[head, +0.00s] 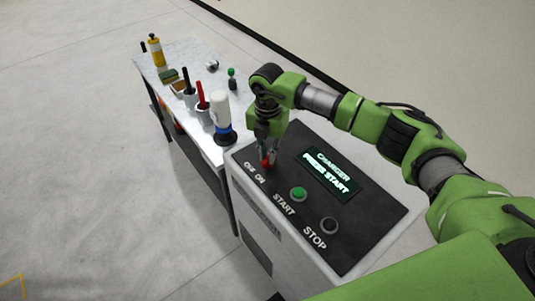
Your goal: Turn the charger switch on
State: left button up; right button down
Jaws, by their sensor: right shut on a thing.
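The charger (380,222) is a light box with a dark sloped top panel. Its lit display (328,174) reads "CHARGER PRESS START". The red switch (265,163) sits at the panel's upper left by the "OFF ON" label. My right gripper (267,157) points down at the switch and is shut on it, hiding most of it. Which way the switch is turned cannot be told. A green START button (298,194) and a dark STOP button (329,225) lie nearer the front. My left gripper is not in view.
A table (150,69) stands behind the charger. It holds a yellow bottle (157,50), a white and blue bottle (222,115), metal cups with red and black handles, and a small green-topped item (232,78). The floor at left is clear.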

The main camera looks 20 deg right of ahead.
aim_at(267, 156)
jog(key=shift+r, duration=0.1)
dwell(0.3)
jog(key=c, duration=2.1)
grip_release()
notch_tip(267, 156, up, 12)
